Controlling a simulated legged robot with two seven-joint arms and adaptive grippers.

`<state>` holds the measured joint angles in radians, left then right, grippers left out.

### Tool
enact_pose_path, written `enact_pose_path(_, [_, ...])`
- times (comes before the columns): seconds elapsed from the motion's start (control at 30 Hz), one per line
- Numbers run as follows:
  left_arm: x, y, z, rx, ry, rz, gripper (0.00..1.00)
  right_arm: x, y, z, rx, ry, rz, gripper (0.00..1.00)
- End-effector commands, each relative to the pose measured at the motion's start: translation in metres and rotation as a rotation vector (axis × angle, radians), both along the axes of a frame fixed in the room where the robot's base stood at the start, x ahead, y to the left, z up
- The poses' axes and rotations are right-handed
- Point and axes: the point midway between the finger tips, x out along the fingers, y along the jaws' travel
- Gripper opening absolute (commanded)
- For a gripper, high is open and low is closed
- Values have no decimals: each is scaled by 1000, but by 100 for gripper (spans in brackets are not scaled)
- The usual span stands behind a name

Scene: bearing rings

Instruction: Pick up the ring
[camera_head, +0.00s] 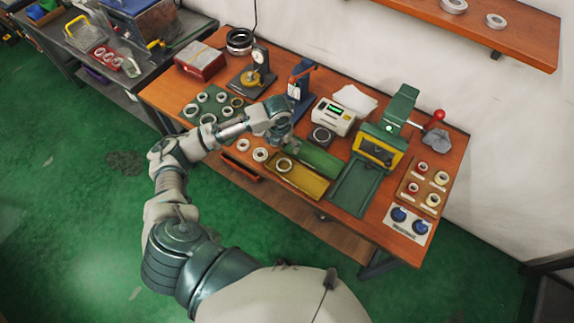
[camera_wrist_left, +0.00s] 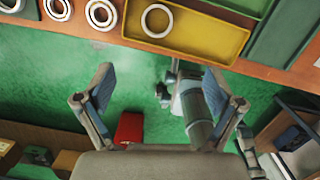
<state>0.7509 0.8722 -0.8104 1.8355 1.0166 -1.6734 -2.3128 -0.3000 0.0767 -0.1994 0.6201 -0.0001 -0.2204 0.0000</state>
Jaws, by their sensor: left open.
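A pale metal ring (camera_head: 278,166) lies in the left end of the yellow tray (camera_head: 309,184) on the workbench. The left wrist view also shows this ring (camera_wrist_left: 143,22) in the yellow tray (camera_wrist_left: 215,43) near the top edge. Two more rings, one (camera_head: 243,145) and another (camera_head: 260,154), lie on the bench left of the tray. My left gripper (camera_head: 284,140) is over the bench, just behind the tray ring in the head view. Its fingers (camera_wrist_left: 160,71) are apart and empty in the left wrist view. My right gripper is not seen.
A green tray (camera_head: 317,160) lies behind the yellow one. A dark mat with several rings (camera_head: 208,118) is to the left. A green press (camera_head: 388,130), a white display device (camera_head: 336,115) and a blue stand (camera_head: 300,80) stand behind. A wooden board (camera_head: 424,186) with rings is right.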

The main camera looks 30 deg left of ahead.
Motion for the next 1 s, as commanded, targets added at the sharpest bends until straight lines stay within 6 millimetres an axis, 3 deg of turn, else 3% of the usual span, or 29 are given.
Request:
enact_pose_path(0.4, [10,0,-90,1,4,-1,93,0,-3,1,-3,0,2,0])
enact_pose_path(0.77, [15,4,-128,-1,1,0,93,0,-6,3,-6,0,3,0])
enact_pose_path(1.0, [20,8,-163,-1,1,0,93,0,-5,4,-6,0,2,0])
